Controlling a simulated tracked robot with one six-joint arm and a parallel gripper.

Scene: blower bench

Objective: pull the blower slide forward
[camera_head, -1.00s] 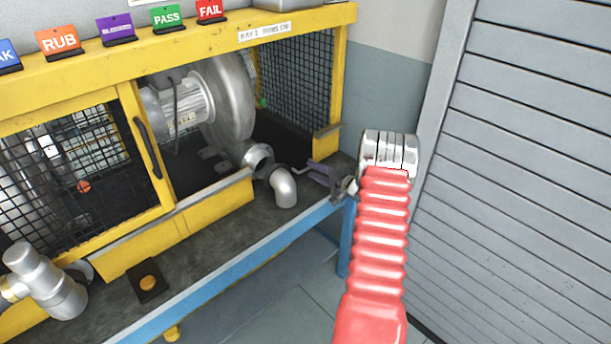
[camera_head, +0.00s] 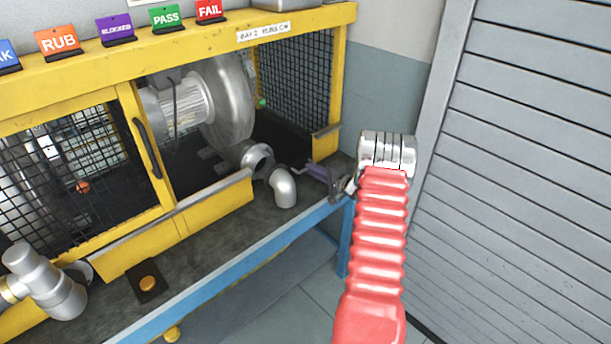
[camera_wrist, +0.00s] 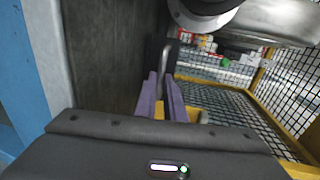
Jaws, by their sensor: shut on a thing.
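The silver blower (camera_head: 230,105) sits inside the yellow enclosure in the head view, with its motor (camera_head: 183,108) to the left. Its round outlet (camera_head: 258,160) is close to a silver elbow pipe (camera_head: 284,187) on the bench. My gripper (camera_head: 312,171) has purple fingers and reaches in from the right, low at the bench's right end. In the wrist view, my gripper (camera_wrist: 164,92) is shut around a thin grey bar handle (camera_wrist: 167,62), apparently the slide's handle. The slide itself is mostly hidden.
A yellow mesh door (camera_head: 80,170) with a dark handle (camera_head: 147,148) covers the left side. The blue bench edge (camera_head: 215,278) runs along the front. A silver pipe piece (camera_head: 45,283) and an orange button (camera_head: 148,284) are at front left. A grey slatted wall (camera_head: 530,180) is at right.

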